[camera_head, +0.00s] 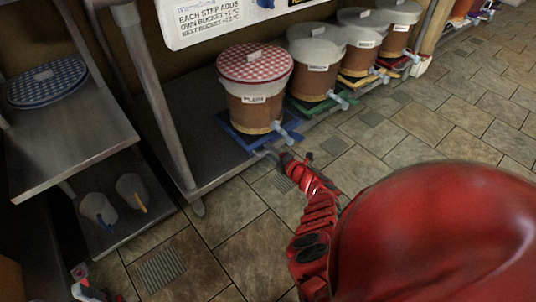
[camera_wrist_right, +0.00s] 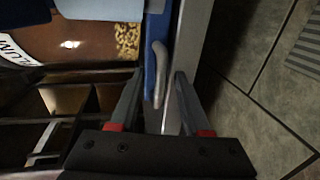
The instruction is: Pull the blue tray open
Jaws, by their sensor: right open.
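The blue tray (camera_head: 232,132) lies on the low metal shelf under a brown bucket (camera_head: 252,110) with a red checkered lid. In the right wrist view the tray shows as a blue strip (camera_wrist_right: 151,62) with a grey curved handle (camera_wrist_right: 160,72) on its front. My right gripper (camera_head: 268,153) is at the tray's front. Its open fingers (camera_wrist_right: 159,78) lie on either side of the handle in the wrist view, with gaps visible; I cannot tell the depth. Part of my left gripper (camera_head: 82,282) shows at the lower left, its jaws unclear.
More buckets on coloured trays stand along the shelf, the nearest over a green tray (camera_head: 300,106). A metal table (camera_head: 75,135) with a blue checkered lid stands at left, with two white containers (camera_head: 130,190) below. Tiled floor (camera_head: 390,125) is open in front.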

